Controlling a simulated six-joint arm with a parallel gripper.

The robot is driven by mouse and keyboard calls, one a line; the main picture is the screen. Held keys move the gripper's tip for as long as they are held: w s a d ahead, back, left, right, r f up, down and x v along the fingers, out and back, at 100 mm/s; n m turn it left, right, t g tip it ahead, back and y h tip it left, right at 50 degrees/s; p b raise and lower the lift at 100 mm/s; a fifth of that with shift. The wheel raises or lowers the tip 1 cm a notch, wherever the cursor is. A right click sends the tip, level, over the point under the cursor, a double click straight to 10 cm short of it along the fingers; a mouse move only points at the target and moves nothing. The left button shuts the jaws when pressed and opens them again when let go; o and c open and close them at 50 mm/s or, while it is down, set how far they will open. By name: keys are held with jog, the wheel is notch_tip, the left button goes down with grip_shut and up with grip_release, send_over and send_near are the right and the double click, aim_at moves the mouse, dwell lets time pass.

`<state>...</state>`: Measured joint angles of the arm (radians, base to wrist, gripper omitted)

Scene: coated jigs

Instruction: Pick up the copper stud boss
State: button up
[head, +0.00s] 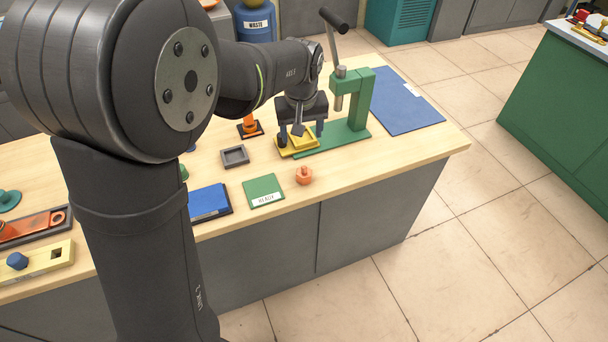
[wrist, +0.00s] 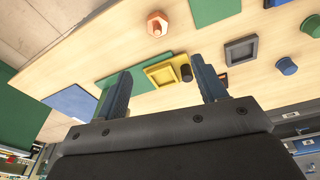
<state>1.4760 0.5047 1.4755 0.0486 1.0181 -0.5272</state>
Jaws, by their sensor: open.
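The copper stud boss (head: 304,175) stands on the wooden bench near its front edge, just right of the green mat. It also shows in the wrist view (wrist: 157,25) at top centre, beyond the fingertips and apart from them. My gripper (head: 301,134) is over the yellow tray (head: 284,152), farther back on the bench than the boss. In the wrist view my gripper (wrist: 162,70) has its fingers wide apart, with nothing held between them. The yellow tray also shows there (wrist: 150,76), with a dark cylinder (wrist: 186,73) at its side.
The green press (head: 358,100) with a raised lever stands close right of my gripper. A blue mat (head: 405,105) lies right. Bench around the boss's right is clear.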

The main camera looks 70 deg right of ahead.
aim_at(304, 171)
jog(key=s+a+f+m+h, duration=0.2)
jog(key=a+m+h, duration=0.1)
jog(key=a+m, duration=0.15)
jog(key=shift+n+t, duration=0.3)
jog(key=shift+n, duration=0.05)
jog(key=x, duration=1.6)
jog(key=shift+w+f, duration=0.25)
jog(key=c, duration=1.2)
jog(key=shift+r, duration=0.1)
